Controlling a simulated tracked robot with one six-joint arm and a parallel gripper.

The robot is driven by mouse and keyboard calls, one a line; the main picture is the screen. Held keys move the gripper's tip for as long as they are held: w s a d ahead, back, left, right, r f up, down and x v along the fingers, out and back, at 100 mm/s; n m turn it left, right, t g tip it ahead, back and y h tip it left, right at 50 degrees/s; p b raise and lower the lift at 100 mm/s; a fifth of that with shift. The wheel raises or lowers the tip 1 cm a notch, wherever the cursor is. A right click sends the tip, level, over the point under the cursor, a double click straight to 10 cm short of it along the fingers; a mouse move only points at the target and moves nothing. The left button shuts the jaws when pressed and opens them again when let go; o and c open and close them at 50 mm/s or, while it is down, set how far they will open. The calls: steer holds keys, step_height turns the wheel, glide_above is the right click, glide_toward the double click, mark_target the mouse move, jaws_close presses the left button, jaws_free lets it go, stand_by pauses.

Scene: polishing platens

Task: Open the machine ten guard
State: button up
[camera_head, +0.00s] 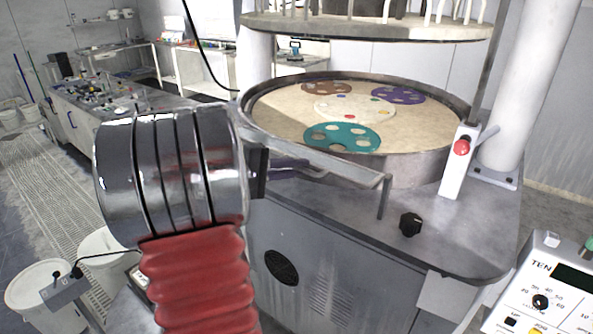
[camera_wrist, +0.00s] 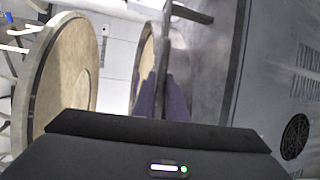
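Machine ten is the grey polisher with a round basin and platen (camera_head: 300,97). A grey metal bar, seemingly the guard's rail (camera_head: 345,169), runs along its front edge and bends down at its right end. My gripper (camera_head: 318,174) reaches in from the left at this bar, behind my wrist housing and red sleeve. In the wrist view, my gripper's two dark fingers (camera_wrist: 164,80) lie on either side of a dark upright bar (camera_wrist: 166,40), close to it. I cannot tell whether they press on it.
A red stop button (camera_head: 462,147) stands on a white post at right. A black knob (camera_head: 410,224) is on the machine's top. The TEN control panel (camera_head: 550,290) is at lower right. A round plate (camera_head: 370,27) hangs above the basin. White bins (camera_head: 40,285) stand at lower left.

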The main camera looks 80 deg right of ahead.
steer(key=o, duration=0.4)
steer(key=shift+w+r, duration=0.1)
steer(key=v, duration=1.3)
steer(key=shift+w+a, duration=0.2)
steer(key=shift+a, duration=0.05)
